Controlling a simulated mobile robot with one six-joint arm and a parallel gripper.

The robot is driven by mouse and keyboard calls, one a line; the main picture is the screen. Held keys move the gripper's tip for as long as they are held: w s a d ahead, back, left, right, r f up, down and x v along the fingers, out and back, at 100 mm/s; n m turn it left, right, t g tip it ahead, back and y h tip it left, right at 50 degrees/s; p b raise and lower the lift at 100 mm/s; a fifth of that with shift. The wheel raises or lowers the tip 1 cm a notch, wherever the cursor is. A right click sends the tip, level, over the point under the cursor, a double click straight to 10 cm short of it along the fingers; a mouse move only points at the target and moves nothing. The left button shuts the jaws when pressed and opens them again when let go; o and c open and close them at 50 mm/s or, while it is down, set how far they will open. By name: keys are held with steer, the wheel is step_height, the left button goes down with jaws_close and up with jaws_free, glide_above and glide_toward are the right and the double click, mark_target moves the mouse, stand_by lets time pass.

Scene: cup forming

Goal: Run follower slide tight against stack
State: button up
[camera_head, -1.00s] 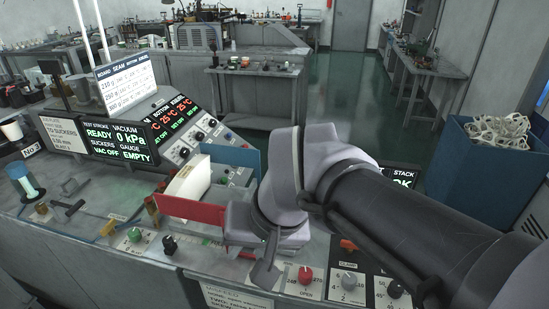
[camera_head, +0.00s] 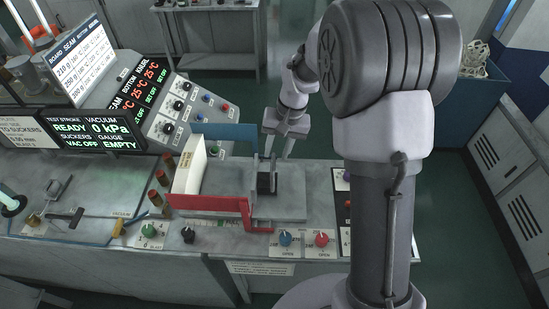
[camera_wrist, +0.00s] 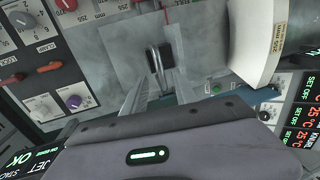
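The stack (camera_head: 191,166) is a cream-white upright block of blanks between a blue side plate (camera_head: 232,133) and a red side plate (camera_head: 208,203). The follower slide appears to be the small black block (camera_head: 266,184) on the grey bed, right of the stack, with a clear gap between them. My gripper (camera_head: 277,158) points down over the black block. Its two fingers look spread, the left one in line with the block; contact cannot be told. The wrist view shows the black block (camera_wrist: 160,57) just beyond the fingers (camera_wrist: 150,88) and the stack (camera_wrist: 256,35) at the right.
A control panel (camera_head: 190,110) with knobs and a readout screen (camera_head: 97,130) stand left of and behind the bed. Blue and red knobs (camera_head: 303,238) line the front edge. My arm covers the right side. Bare bed (camera_head: 225,180) lies between the stack and the black block.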

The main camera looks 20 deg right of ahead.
mark_target(273, 162)
steer(key=f, duration=0.3)
steer(key=shift+w+a+f, duration=0.15)
steer(key=shift+a+f, duration=0.05)
steer(key=shift+a, duration=0.15)
jaws_close()
stand_by(1.1)
